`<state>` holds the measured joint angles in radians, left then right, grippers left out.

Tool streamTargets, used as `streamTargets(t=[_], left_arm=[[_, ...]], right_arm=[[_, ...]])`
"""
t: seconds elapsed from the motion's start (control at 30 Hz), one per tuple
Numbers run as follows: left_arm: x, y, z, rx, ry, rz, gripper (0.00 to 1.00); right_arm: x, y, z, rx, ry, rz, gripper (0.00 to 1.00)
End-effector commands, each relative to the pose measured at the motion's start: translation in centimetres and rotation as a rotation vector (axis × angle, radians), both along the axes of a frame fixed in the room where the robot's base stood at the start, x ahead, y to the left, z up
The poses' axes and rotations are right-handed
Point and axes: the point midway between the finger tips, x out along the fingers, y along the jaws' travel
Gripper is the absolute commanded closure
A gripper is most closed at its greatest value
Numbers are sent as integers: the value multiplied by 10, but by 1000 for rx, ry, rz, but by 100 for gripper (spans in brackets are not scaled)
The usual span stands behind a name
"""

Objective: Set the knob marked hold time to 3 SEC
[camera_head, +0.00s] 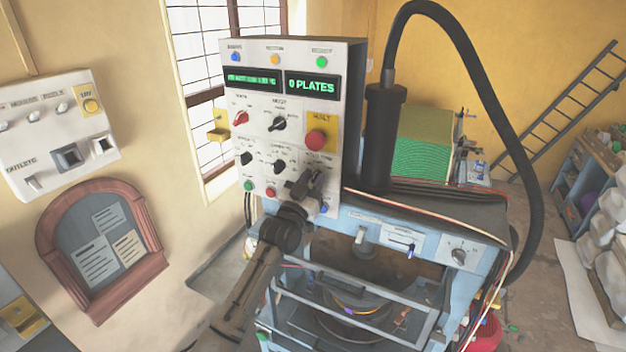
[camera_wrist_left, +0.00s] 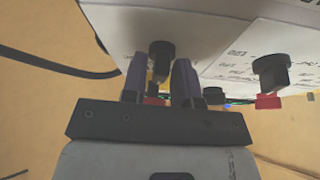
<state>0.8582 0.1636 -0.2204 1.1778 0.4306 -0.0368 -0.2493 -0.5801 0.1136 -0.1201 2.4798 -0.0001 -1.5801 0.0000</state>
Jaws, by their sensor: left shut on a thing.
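The white control panel (camera_head: 262,110) stands in the middle of the head view, with several black knobs. My left gripper (camera_head: 312,180) is at the panel's lower right, under a small label too blurred to read surely. It covers the knob there in the head view. In the left wrist view, the two fingers of my left gripper (camera_wrist_left: 160,75) stand on either side of a black knob (camera_wrist_left: 161,50), shut on it. Its pointer and scale cannot be read. My right gripper is in neither view.
A red mushroom button (camera_head: 316,139) sits on a yellow plate above my left gripper. Another black knob (camera_head: 278,167) is to its left; a black knob (camera_wrist_left: 270,70) also shows in the left wrist view. The blue press (camera_head: 480,258) stands below right.

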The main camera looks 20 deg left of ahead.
Motion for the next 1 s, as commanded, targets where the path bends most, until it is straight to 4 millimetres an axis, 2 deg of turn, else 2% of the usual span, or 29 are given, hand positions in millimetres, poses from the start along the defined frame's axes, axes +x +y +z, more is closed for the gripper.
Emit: streamTargets(t=[0.3, 0.8, 0.83, 0.93, 1.0], left_arm=[[0, 0, 0, -98, 12, 0, 96], [0, 0, 0, -112, 12, 0, 96], [0, 0, 0, -112, 12, 0, 71], [0, 0, 0, -112, 12, 0, 61], [0, 0, 0, -112, 12, 0, 61]], right_arm=[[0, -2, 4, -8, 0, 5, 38], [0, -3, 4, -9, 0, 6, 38], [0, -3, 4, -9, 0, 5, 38], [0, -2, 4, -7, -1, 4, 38], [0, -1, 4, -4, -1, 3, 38]])
